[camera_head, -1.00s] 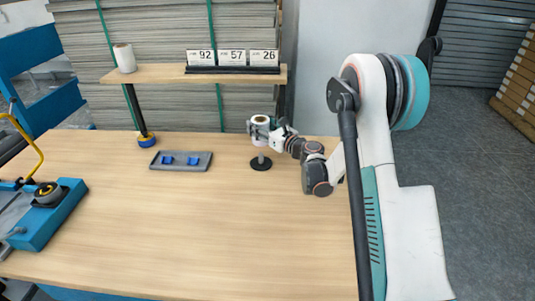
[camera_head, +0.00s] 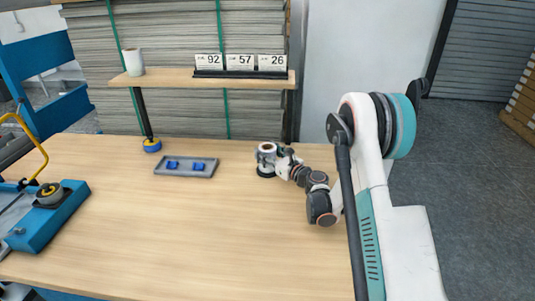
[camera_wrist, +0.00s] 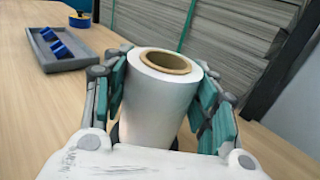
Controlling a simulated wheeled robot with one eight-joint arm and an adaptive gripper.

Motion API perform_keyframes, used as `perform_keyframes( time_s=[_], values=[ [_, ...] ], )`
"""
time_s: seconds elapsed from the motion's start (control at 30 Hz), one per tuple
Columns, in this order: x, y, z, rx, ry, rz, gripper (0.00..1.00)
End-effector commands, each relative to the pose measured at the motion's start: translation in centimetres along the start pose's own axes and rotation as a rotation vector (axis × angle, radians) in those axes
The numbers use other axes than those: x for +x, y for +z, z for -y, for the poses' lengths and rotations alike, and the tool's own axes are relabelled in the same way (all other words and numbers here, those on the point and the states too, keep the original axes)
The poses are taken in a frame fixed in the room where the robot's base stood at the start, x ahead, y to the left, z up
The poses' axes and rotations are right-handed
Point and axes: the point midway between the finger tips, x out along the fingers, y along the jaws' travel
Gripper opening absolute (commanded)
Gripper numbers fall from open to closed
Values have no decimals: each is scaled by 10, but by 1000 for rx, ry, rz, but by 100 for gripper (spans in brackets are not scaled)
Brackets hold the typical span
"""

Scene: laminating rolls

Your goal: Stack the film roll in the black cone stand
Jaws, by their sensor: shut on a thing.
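The white film roll (camera_wrist: 158,108), with a brown core, is upright between the teal pads of my gripper (camera_wrist: 165,105). The same roll (camera_head: 267,149) shows in the head view, directly over the black cone stand (camera_head: 266,173) and low on it. Only the stand's dark round base shows; its cone is hidden by the roll. My gripper (camera_head: 268,158) is shut on the roll from the right. In the wrist view a bit of dark shows beside the roll's foot. I cannot tell whether the roll rests fully on the base.
A grey tray (camera_head: 185,172) with blue pieces lies left of the stand. A shelf (camera_head: 190,78) behind holds another white roll (camera_head: 134,62) and number cards (camera_head: 240,65). A blue machine (camera_head: 45,215) is at the left. The table's middle is clear.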

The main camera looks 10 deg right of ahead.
Motion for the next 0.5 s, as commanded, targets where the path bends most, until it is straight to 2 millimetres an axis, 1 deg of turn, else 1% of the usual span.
perform_keyframes(
  time_s=[0.2, 0.23, 0.27, 0.3, 0.33, 0.5],
  values=[
    [0, -6, 0, 0, 0, 0, 24],
    [0, -7, 0, 0, 0, 0, 56],
    [0, -6, 0, 0, 0, 0, 63],
    [0, -6, 0, 0, 0, 0, 72],
    [0, -6, 0, 0, 0, 0, 74],
    [0, -6, 0, 0, 0, 0, 74]
  ],
)
